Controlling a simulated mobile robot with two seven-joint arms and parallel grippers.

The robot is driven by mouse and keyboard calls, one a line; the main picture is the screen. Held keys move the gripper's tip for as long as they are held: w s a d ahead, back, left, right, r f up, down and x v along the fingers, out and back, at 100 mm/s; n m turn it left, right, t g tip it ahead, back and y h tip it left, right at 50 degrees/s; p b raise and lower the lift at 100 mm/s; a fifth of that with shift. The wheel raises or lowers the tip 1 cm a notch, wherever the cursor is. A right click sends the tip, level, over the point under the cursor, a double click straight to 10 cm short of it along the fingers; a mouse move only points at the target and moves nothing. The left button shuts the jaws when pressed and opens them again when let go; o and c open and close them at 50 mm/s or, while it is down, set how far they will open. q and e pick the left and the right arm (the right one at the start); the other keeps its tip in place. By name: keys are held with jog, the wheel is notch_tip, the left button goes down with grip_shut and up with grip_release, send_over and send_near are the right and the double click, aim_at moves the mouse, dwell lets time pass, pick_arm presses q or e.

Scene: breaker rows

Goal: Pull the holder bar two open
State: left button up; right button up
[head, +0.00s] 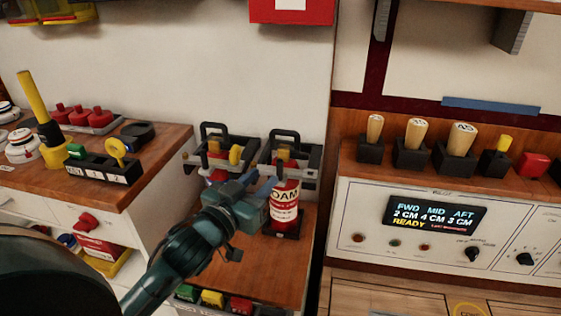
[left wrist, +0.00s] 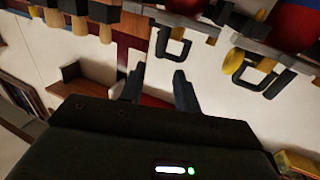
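Two holders with black loop bars stand side by side above the low wooden top in the head view. The left bar (head: 213,132) and the right bar (head: 283,143) both stand upright; I cannot read which is number two. A red FOAM extinguisher (head: 285,208) stands in the right holder. My left gripper (head: 264,185) is in front of the holders, below the right bar, overlapping the extinguisher's left side. In the left wrist view, the fingers (left wrist: 158,88) are apart and empty, with one bar (left wrist: 174,46) just beyond them and the other bar (left wrist: 252,76) to the right.
A wooden counter (head: 150,140) with switches and a yellow lever (head: 35,100) is at left. A control panel (head: 440,225) with a display and several wooden-handled levers (head: 415,135) is at right. A red box (head: 291,10) hangs above the holders.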

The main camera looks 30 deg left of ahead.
aim_at(278, 164)
pick_arm(q)
jog(key=w, duration=0.8)
jog(key=shift+d, duration=0.3)
jog(key=shift+c, duration=0.4)
grip_shut()
